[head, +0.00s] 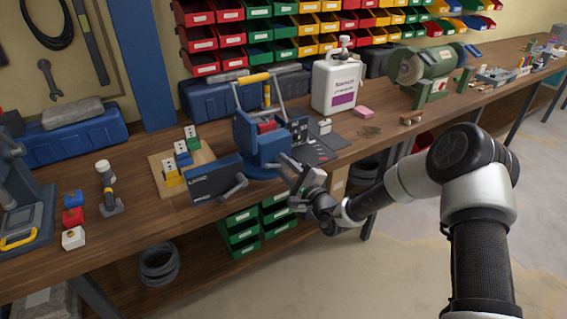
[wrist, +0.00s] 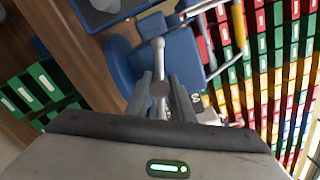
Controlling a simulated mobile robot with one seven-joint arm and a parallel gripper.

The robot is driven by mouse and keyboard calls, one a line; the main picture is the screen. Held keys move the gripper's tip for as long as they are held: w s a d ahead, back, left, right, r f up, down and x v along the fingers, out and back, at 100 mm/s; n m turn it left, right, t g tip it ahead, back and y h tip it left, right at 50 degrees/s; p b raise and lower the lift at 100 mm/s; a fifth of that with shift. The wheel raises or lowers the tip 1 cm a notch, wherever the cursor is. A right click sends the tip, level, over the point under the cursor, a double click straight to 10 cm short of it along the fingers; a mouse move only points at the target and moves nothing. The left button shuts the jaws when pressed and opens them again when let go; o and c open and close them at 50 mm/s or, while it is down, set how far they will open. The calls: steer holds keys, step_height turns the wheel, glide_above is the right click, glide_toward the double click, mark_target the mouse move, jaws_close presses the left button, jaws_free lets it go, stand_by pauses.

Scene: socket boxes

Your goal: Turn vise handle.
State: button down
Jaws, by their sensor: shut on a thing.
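The blue vise (head: 262,147) stands at the front edge of the wooden workbench. Its blue body also shows beyond my fingers in the wrist view (wrist: 122,66). My gripper (head: 287,171) is at the right front side of the vise. In the wrist view my gripper (wrist: 161,86) is shut on the vise handle (wrist: 158,58), a grey metal bar with a round end. The bar passes between the two fingers and its round end sticks out beyond them. In the head view the held part is hidden by my gripper.
A blue box-like part (head: 213,178) is left of the vise. A wooden board with coloured blocks (head: 166,172) lies further left. A white jug (head: 337,84) and a green bench grinder (head: 425,68) stand right. Green bins (head: 240,232) sit below the bench.

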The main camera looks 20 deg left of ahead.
steer(key=m+p, duration=0.2)
steer(key=m, duration=0.2)
steer(key=shift+m, duration=0.3)
steer(key=m+p, duration=0.1)
steer(key=m, duration=0.2)
steer(key=shift+m, duration=0.4)
steer(key=m+p, duration=0.2)
steer(key=m, duration=0.2)
steer(key=shift+s+f, duration=0.1)
steer(key=m+p, duration=0.1)
steer(key=m, duration=0.3)
steer(key=shift+p, duration=0.4)
steer(key=m+p, duration=0.1)
steer(key=m, duration=0.2)
steer(key=shift+s+m, duration=0.1)
steer(key=shift+m, duration=0.2)
steer(key=m+p, duration=0.1)
steer(key=m, duration=0.3)
steer(key=shift+m, duration=0.3)
steer(key=m, duration=0.4)
steer(key=shift+p, duration=0.35)
steer(key=shift+m, duration=1.6)
steer(key=shift+f+m, duration=0.1)
steer(key=shift+m, duration=0.3)
